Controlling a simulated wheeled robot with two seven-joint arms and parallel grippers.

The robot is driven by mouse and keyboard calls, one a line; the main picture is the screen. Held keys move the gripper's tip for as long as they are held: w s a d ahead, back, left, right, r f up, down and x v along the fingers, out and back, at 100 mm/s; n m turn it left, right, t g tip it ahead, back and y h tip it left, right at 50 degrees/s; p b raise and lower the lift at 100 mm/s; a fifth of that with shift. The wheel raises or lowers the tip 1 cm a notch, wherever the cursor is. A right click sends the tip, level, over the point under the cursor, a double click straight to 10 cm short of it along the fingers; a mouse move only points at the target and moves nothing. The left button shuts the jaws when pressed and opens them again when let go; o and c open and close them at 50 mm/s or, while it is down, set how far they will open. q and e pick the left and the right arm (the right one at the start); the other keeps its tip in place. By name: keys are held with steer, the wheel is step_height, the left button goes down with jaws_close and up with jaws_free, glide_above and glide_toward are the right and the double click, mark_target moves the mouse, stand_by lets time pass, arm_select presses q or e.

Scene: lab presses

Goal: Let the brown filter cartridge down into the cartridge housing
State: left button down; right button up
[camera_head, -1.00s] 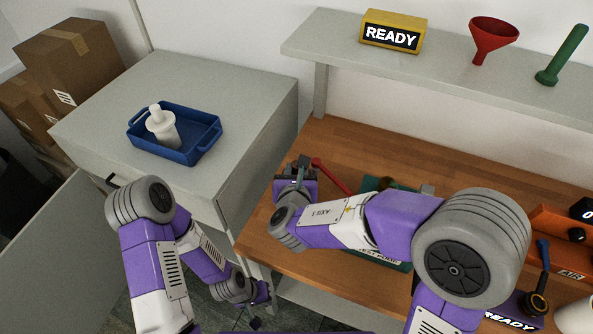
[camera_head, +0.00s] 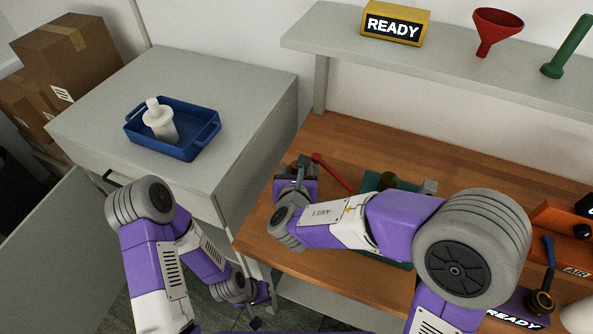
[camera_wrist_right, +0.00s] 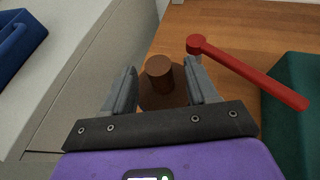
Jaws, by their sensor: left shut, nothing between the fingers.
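The brown filter cartridge (camera_wrist_right: 160,69) shows in the right wrist view, with a narrow round top above a wider brown part. My right gripper (camera_wrist_right: 162,88) has a finger on each side of that wider part and appears shut on it. In the head view my right gripper (camera_head: 301,170) is over the left part of the wooden bench, and the cartridge cannot be made out there. My left gripper (camera_head: 257,312) is shut and empty, low beside the bench's front left corner. I cannot pick out the cartridge housing for sure; my right arm covers part of the bench.
A red-handled tool (camera_wrist_right: 250,73) lies close to the right of my right gripper. Beyond it is a green plate (camera_wrist_right: 295,95), partly behind my arm in the head view. A blue tray (camera_head: 189,150) with a white cartridge (camera_head: 160,124) stands on the grey cabinet (camera_head: 90,125).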

steer(key=p+v, duration=0.1)
steer(key=v, duration=0.6)
steer(key=shift+s, duration=0.25)
steer(key=shift+r, duration=0.1)
stand_by(0.4)
